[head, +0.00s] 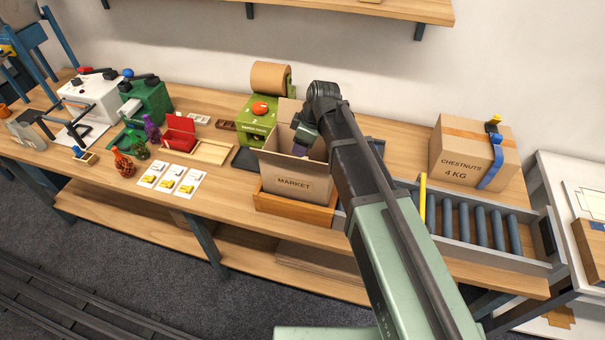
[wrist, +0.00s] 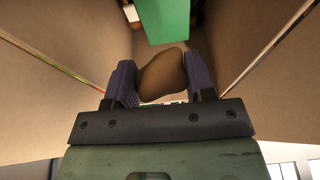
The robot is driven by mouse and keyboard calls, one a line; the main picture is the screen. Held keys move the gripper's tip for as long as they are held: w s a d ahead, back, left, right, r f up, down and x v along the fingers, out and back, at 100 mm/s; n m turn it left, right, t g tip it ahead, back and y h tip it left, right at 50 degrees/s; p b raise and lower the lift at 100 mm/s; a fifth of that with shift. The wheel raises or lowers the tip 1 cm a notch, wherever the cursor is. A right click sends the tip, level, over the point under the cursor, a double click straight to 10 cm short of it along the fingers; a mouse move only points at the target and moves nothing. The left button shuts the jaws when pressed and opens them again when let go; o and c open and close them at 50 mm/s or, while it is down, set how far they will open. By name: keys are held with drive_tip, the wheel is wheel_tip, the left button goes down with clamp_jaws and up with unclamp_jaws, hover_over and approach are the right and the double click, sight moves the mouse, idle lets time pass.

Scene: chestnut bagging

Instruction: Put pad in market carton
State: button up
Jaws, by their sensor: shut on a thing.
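The market carton (head: 280,180) stands open in a wooden tray on the bench, with its flaps up. My gripper (head: 301,150) is at the carton's mouth, with its purple fingers partly hidden by the arm and the carton's walls. In the wrist view my gripper (wrist: 161,88) is shut on a rounded brown pad (wrist: 162,74). Brown carton walls (wrist: 55,62) rise on both sides of the fingers there. The pad is hidden in the head view. I cannot tell whether it touches the carton's floor or contents.
A green block (wrist: 165,18) shows beyond the pad. A green paper dispenser (head: 257,118) with a brown roll stands behind the carton. A roller conveyor (head: 470,222) and a taped chestnut carton (head: 462,150) are to the right. Cards (head: 172,180) and a red box (head: 180,135) lie left.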

drive_tip(key=shift+f, duration=0.45)
wheel_tip(320, 180, down, 5)
drive_tip(key=b, duration=0.5)
drive_tip(key=o, duration=0.9)
drive_tip(key=p+v, duration=1.3)
drive_tip(key=s+d+m+h, duration=0.1)
drive_tip(key=s+d+m, duration=0.4)
drive_tip(key=s+d+m+h, duration=0.1)
drive_tip(key=s+d+m, duration=0.3)
drive_tip(key=s+m, duration=0.1)
drive_tip(key=s+d+m+h, duration=0.1)
drive_tip(key=s+d+m, duration=0.4)
drive_tip(key=s, duration=0.1)
drive_tip(key=shift+s+d+f+g, duration=0.25)
drive_tip(key=shift+d+f+g, duration=0.05)
drive_tip(key=shift+f+g, duration=0.1)
wheel_tip(320, 180, down, 6)
drive_tip(key=b, duration=0.6)
drive_tip(key=shift+r, duration=0.15)
